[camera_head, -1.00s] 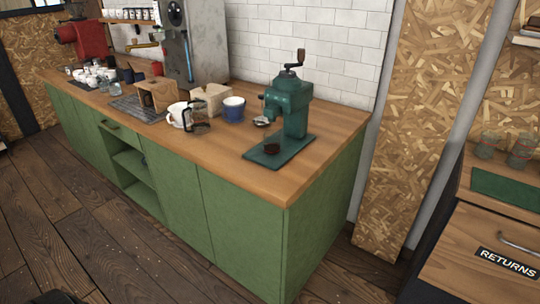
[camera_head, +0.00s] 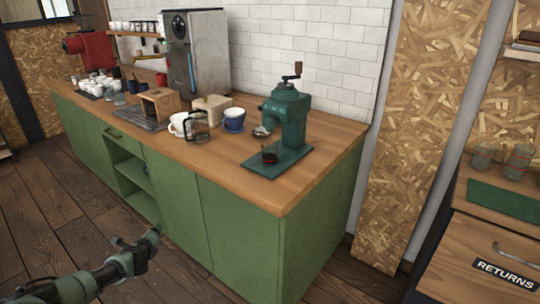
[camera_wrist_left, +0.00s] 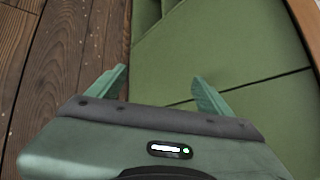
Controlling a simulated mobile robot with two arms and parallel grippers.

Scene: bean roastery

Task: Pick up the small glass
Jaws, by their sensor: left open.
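A small glass (camera_head: 270,154) with dark contents stands on the green base plate of the hand grinder (camera_head: 288,115), near the counter's right end. A glass jug with a dark handle (camera_head: 198,126) stands further left. Another small clear glass (camera_head: 118,98) is among the cups at the far left. My left gripper (camera_head: 137,240) is low in front of the green cabinet, below counter height and well apart from the glasses. In the left wrist view its two green fingers (camera_wrist_left: 158,88) are spread with nothing between them. My right gripper is out of view.
The wooden counter (camera_head: 230,165) has a clear strip along its front edge. A white cup (camera_head: 180,124), a blue-and-white cup (camera_head: 234,119) and wooden boxes (camera_head: 160,101) stand behind. More glasses (camera_head: 482,155) stand on the returns cabinet at right.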

